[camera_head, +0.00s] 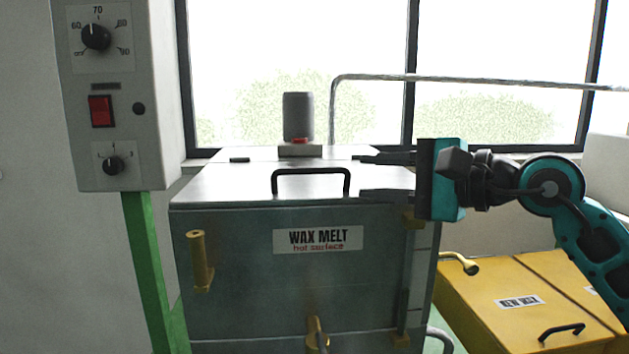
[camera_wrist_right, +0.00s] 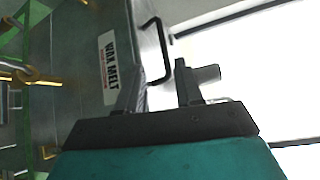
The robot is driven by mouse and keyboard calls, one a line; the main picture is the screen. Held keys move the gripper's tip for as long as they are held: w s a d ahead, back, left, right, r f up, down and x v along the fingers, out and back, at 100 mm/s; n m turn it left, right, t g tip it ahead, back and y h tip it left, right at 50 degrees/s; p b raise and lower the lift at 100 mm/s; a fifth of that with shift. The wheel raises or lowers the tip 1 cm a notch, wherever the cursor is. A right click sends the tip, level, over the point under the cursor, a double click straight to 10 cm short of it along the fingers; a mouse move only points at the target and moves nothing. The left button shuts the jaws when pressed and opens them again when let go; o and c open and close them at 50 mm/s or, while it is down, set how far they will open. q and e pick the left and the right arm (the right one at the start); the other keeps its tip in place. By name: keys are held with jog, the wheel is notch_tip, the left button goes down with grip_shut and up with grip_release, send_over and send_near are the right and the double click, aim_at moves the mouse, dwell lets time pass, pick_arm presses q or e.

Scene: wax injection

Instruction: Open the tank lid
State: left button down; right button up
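The wax melt tank (camera_head: 300,270) stands in the middle of the head view, with a "WAX MELT hot surface" label on its front. Its flat metal lid (camera_head: 225,185) lies shut on top. A black lid handle (camera_head: 311,173) rises near the lid's front edge, and it also shows in the right wrist view (camera_wrist_right: 153,40). My right gripper (camera_head: 364,177) is open and empty, its two fingers apart and pointing left, just right of the handle and not touching it. It shows in the wrist view (camera_wrist_right: 158,88) too. My left gripper is not in view.
A grey motor (camera_head: 298,117) stands at the back of the lid. A control box (camera_head: 110,100) on a green post (camera_head: 146,260) is at the left. A yellow "NEW WAX" bin (camera_head: 470,310) stands low at the right. A pipe (camera_head: 480,79) runs behind the tank.

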aim_at(314, 171)
jog(key=x, duration=1.2)
jog(key=shift+w+r, duration=0.1)
jog(key=shift+w, duration=0.45)
jog(key=shift+c, duration=0.5)
grip_shut()
